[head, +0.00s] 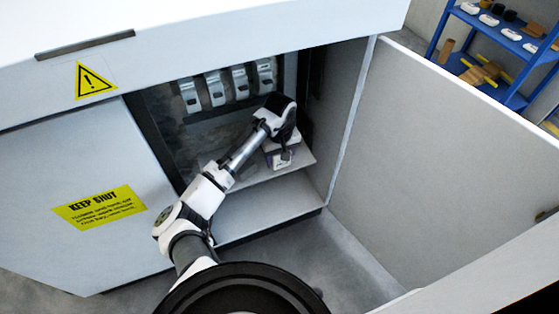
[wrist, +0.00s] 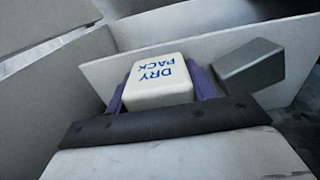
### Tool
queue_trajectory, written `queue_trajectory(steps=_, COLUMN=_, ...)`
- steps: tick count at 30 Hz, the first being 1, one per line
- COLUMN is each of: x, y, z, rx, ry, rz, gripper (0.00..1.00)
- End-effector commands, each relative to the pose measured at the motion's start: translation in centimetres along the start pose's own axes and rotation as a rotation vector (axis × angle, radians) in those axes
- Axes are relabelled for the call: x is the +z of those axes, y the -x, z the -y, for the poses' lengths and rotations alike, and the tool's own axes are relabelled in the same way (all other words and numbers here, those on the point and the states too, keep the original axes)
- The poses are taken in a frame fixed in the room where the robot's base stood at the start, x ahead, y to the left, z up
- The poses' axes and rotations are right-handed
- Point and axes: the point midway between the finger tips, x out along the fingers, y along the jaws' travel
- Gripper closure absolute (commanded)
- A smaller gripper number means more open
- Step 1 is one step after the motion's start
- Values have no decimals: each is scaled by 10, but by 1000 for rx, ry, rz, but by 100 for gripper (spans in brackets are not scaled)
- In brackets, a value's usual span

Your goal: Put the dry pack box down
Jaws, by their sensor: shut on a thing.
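The dry pack box (wrist: 160,82) is white with blue "DRY PACK" lettering. In the wrist view it sits between the two purple fingers of my gripper (wrist: 160,88), which is shut on it. In the head view my gripper (head: 281,152) is inside the open cabinet, over the right part of a light grey shelf (head: 300,164). Only a small white and purple patch of box and fingers shows there under my wrist. The box's underside is hidden, so I cannot tell whether it touches the shelf.
A dark grey block (wrist: 250,67) is close right of the box in the wrist view. Several white curved holders (head: 213,90) hang at the cabinet's back. The cabinet door (head: 450,150) stands open at right. A blue rack (head: 490,25) with parts stands behind it. The shelf's left part looks clear.

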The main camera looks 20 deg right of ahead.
Motion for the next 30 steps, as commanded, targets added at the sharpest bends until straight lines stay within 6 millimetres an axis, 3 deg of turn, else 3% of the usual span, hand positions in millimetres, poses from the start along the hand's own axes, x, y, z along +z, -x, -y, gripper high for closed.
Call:
queue_trajectory(steps=3, x=0, y=-14, z=0, rx=0, ry=0, rz=0, gripper=71)
queue_trajectory(steps=13, x=0, y=-16, z=0, rx=1, ry=0, rz=0, gripper=71)
queue_trajectory(steps=14, x=0, y=-17, z=0, rx=1, ry=0, rz=0, gripper=44)
queue_trajectory(steps=18, x=0, y=-17, z=0, rx=0, ry=0, rz=-1, gripper=26)
queue_trajectory(steps=30, x=0, y=-10, z=0, rx=1, ry=-1, rz=-1, gripper=24)
